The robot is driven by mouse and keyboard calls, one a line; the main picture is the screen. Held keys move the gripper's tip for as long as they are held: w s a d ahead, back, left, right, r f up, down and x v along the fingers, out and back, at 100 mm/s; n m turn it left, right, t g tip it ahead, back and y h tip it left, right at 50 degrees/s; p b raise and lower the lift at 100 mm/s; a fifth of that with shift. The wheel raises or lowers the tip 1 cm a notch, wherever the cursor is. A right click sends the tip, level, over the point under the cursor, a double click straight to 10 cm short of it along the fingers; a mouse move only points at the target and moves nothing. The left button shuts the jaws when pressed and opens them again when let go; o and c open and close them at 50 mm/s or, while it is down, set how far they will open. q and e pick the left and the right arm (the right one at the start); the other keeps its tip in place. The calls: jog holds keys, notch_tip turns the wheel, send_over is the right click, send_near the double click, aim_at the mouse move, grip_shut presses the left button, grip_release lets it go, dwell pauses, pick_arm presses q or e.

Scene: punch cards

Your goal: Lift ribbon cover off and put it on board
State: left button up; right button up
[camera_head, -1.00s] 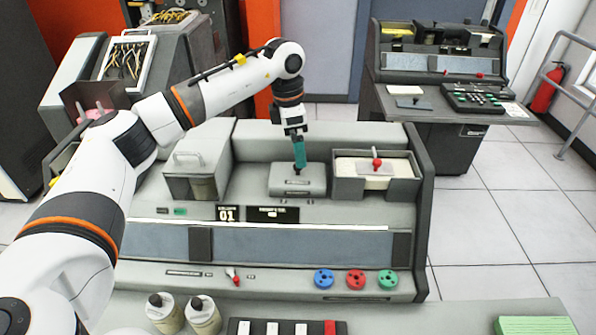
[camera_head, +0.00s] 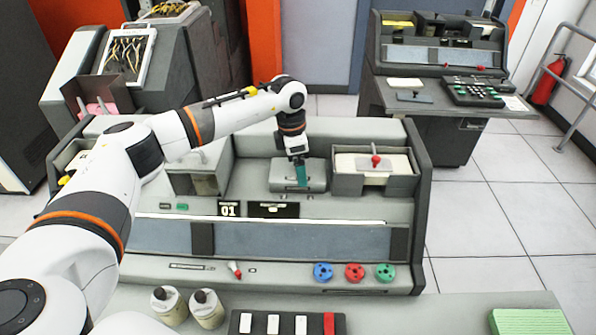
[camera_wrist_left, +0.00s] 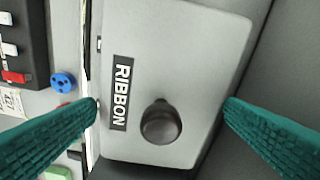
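The ribbon cover (camera_head: 316,174) is a grey lid on the middle of the machine's top deck. The left wrist view shows its RIBBON label and the dark round knob (camera_wrist_left: 161,122) on the lid (camera_wrist_left: 195,60). My left gripper (camera_head: 301,180) points down over the cover. In the wrist view its teal fingers are wide apart on either side of the knob, with clear space to it, so the gripper (camera_wrist_left: 162,104) is open and empty. I cannot tell which surface is the board. My right gripper is not in view.
A card tray (camera_head: 344,180) with a red-knobbed weight (camera_head: 376,161) stands just right of the cover. A grey box (camera_head: 183,183) is to its left. Blue (camera_head: 323,272), red (camera_head: 354,272) and green (camera_head: 385,272) discs lie on the front ledge. Two bottles (camera_head: 206,309) stand lower left.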

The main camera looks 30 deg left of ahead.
pick_arm(q)
jog(key=c, duration=0.4)
notch_tip(320, 180, up, 10)
jog(key=shift+r+b, duration=0.1)
jog(key=shift+b, duration=0.75)
jog(key=shift+r+p, duration=1.45)
jog(key=shift+r, duration=0.5)
